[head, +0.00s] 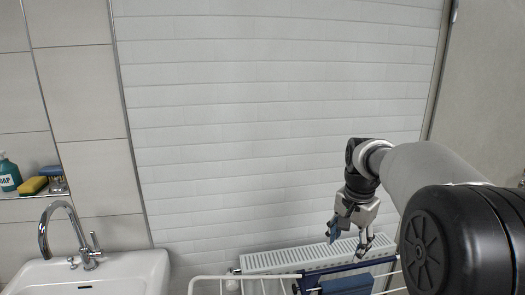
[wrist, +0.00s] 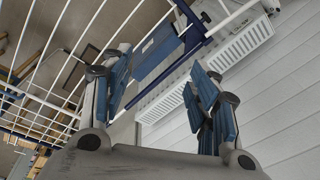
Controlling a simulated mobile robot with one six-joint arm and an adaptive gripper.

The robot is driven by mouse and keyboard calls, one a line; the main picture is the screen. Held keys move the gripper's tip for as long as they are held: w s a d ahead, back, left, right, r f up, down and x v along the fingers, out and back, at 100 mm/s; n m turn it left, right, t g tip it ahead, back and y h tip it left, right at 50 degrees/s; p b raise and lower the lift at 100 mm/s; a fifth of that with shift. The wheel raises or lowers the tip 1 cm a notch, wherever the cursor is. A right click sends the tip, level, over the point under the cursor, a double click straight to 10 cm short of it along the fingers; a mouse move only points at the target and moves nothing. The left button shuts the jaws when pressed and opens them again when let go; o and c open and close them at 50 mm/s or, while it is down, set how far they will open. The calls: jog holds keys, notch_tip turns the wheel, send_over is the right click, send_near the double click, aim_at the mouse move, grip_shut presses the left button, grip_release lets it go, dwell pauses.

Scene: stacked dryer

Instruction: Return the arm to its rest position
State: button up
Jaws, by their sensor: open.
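My gripper (head: 346,235) hangs from my arm at the right of the head view, with its fingers pointing down above the drying rack and radiator. In the wrist view my gripper (wrist: 163,90) shows two blue-padded fingers spread wide apart. It is open, and nothing shows between the fingers. My arm reaches in from the right edge of the head view and hides part of the wall there.
A white radiator (head: 262,262) stands against the tiled wall below my gripper. A drying rack (head: 208,279) with white rails and blue parts is in front of it. A sink (head: 130,270) with a chrome faucet (head: 45,232) is at the left. A soap bottle (head: 9,175) and yellow sponge (head: 32,186) sit on a shelf.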

jog(key=s+a+r+n+t, duration=0.1)
jog(key=s+a+r+n, duration=0.1)
jog(key=s, duration=0.6)
jog(key=s+a+r+n, duration=0.1)
jog(key=s+a+n, duration=0.15)
jog(key=s, duration=0.45)
jog(key=s+a+r+n+t, duration=0.1)
jog(key=s+a+r+n, duration=0.15)
jog(key=s, duration=0.55)
jog(key=s+f+n, duration=0.3)
jog(key=s+f, duration=0.2)
jog(key=s, duration=0.4)
jog(key=shift+a+t, duration=0.2)
jog(key=shift+t, duration=0.2)
jog(key=shift+w, duration=0.1)
jog(key=shift+c, duration=0.5)
